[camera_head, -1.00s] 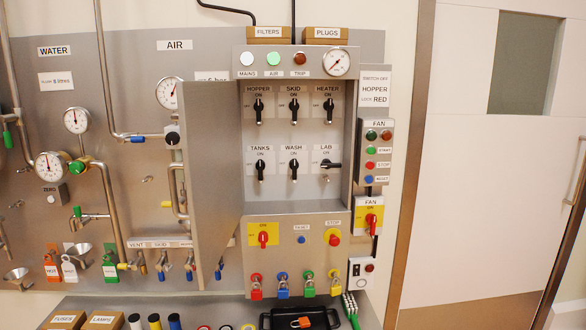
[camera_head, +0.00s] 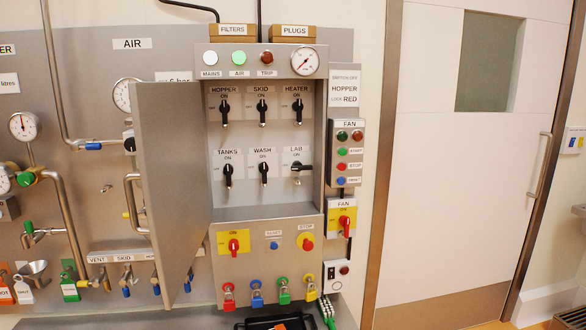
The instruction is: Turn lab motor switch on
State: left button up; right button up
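The lab motor switch (camera_head: 300,167) is a black rotary handle under the "LAB" label, at the right end of the lower row in the open grey cabinet (camera_head: 264,211). Its handle lies horizontal, while the hopper switch (camera_head: 224,110), skid switch (camera_head: 262,111), heater switch (camera_head: 298,110), tanks switch (camera_head: 228,174) and wash switch (camera_head: 264,172) stand vertical at ON. A small round metal part sits just below the lab switch. The cabinet door (camera_head: 170,170) stands open to the left. Neither of my grippers shows in the head view.
A fan box (camera_head: 347,152) and a yellow fan isolator (camera_head: 343,219) are mounted right of the cabinet. Several coloured padlocks (camera_head: 257,293) hang below, above a black tray (camera_head: 275,321). Pipes and gauges (camera_head: 24,126) fill the left wall. A white door (camera_head: 455,190) stands at right.

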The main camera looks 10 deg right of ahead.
aim_at(298, 166)
jog(key=i, duration=0.85)
